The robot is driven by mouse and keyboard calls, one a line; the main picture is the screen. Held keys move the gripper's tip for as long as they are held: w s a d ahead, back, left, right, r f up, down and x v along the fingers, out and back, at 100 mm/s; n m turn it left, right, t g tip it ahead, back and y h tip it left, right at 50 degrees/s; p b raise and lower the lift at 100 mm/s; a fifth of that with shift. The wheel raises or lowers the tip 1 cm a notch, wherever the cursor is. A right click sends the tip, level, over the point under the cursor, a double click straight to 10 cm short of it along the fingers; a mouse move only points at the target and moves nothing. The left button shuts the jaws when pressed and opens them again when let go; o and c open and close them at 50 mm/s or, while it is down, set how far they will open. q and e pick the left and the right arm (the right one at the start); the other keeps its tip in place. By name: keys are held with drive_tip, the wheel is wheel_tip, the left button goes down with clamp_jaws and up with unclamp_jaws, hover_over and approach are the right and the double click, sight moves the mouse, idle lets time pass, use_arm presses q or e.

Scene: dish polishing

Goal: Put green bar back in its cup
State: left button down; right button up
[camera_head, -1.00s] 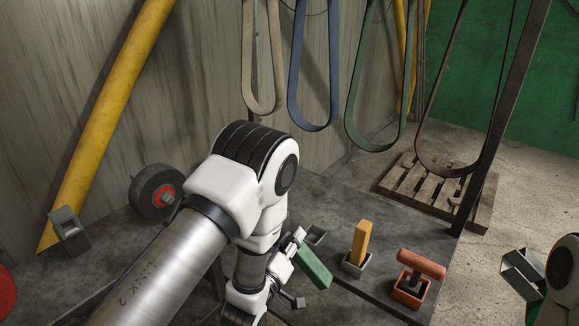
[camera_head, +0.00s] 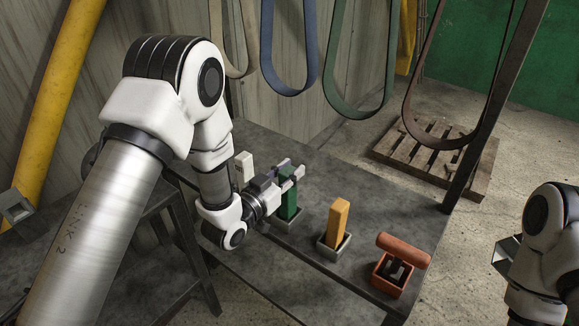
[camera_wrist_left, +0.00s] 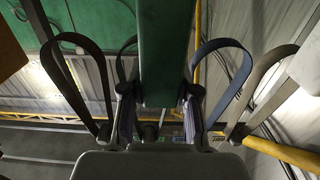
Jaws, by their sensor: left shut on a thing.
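The green bar (camera_head: 289,207) is upright on the bench, with its lower end at a small grey cup (camera_head: 284,226). The cup is partly hidden, so I cannot tell how deep the bar sits in it. My left gripper (camera_head: 289,174) is shut on the upper part of the green bar. In the left wrist view the green bar (camera_wrist_left: 166,50) stands between the two fingers of my left gripper (camera_wrist_left: 161,105). My right arm shows at the right edge; its gripper is not clearly in view.
An orange-yellow bar (camera_head: 339,222) stands in a grey cup (camera_head: 334,249) to the right. A red bar (camera_head: 404,248) lies across a red cup (camera_head: 391,275). A white bar (camera_head: 244,168) stands behind my left wrist. Belts hang behind the bench; a wooden pallet (camera_head: 430,160) lies on the floor.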

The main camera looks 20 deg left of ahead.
use_arm(q)
drive_tip(key=shift+s+f, duration=0.1)
drive_tip(key=shift+f, duration=0.4)
drive_tip(key=shift+f+b, duration=0.6)
drive_tip(key=shift+b, duration=0.05)
drive_tip(key=c, duration=0.8)
unclamp_jaws()
drive_tip(key=shift+s, duration=0.1)
drive_tip(key=v, duration=1.1)
drive_tip(key=shift+s+a+r, duration=0.1)
drive_tip(key=shift+s+a, duration=0.05)
drive_tip(key=shift+s, duration=0.25)
